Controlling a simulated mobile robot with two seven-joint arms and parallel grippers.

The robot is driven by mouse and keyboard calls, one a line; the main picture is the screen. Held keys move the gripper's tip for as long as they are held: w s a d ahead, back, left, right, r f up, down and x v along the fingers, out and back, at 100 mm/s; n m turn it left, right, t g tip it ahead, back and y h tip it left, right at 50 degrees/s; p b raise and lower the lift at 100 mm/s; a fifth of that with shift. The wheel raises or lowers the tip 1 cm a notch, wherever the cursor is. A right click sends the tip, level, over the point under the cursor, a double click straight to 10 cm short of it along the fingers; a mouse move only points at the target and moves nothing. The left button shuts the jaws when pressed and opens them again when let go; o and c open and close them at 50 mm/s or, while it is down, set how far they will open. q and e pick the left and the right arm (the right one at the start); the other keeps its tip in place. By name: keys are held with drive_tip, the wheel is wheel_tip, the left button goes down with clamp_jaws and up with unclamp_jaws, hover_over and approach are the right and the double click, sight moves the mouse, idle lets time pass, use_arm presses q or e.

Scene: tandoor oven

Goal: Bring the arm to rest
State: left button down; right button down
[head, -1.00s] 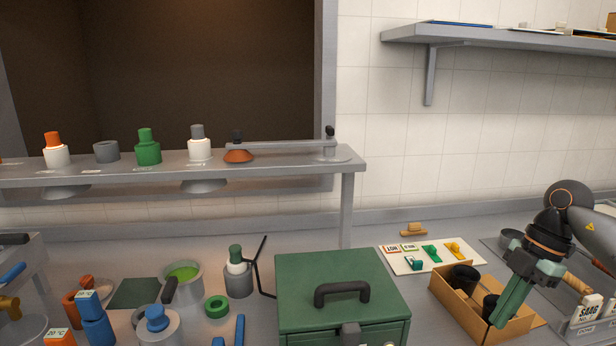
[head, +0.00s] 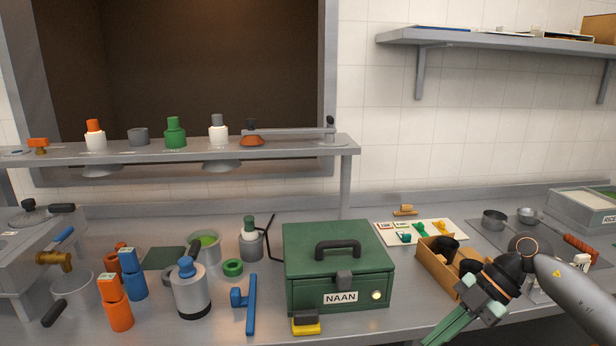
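My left arm and gripper are not in view.
The cardboard box with black cups stands close behind my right gripper. A raised shelf (head: 290,148) crosses the back left.

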drive_tip(key=s+a+f+m+t+y, duration=0.2)
drive_tip(key=a+m+t+y, duration=0.2)
drive_tip(key=a+t+y, duration=0.95)
drive_tip(key=s+d+f+m+t+h, duration=0.1)
drive_tip(key=s+d+f+m+h, duration=0.1)
drive_tip(key=f+m+h, duration=0.55)
drive_tip(key=s+d+f+m+t+h, duration=0.1)
drive_tip(key=s+f+m+h, duration=0.2)
drive_tip(key=f+m+h, duration=0.45)
drive_tip(key=s+d+f+m+g+h, duration=0.2)
drive_tip(key=s+d+f+g+h, duration=0.1)
drive_tip(key=s+f, duration=0.9)
drive_tip(key=s+g+h, duration=0.1)
drive_tip(key=g, duration=0.1)
drive_tip(key=shift+s+d+m+g, duration=0.15)
drive_tip(key=shift+s+m+g, duration=0.15)
drive_tip(key=shift+g, duration=0.05)
drive_tip(key=shift+d+f, duration=0.1)
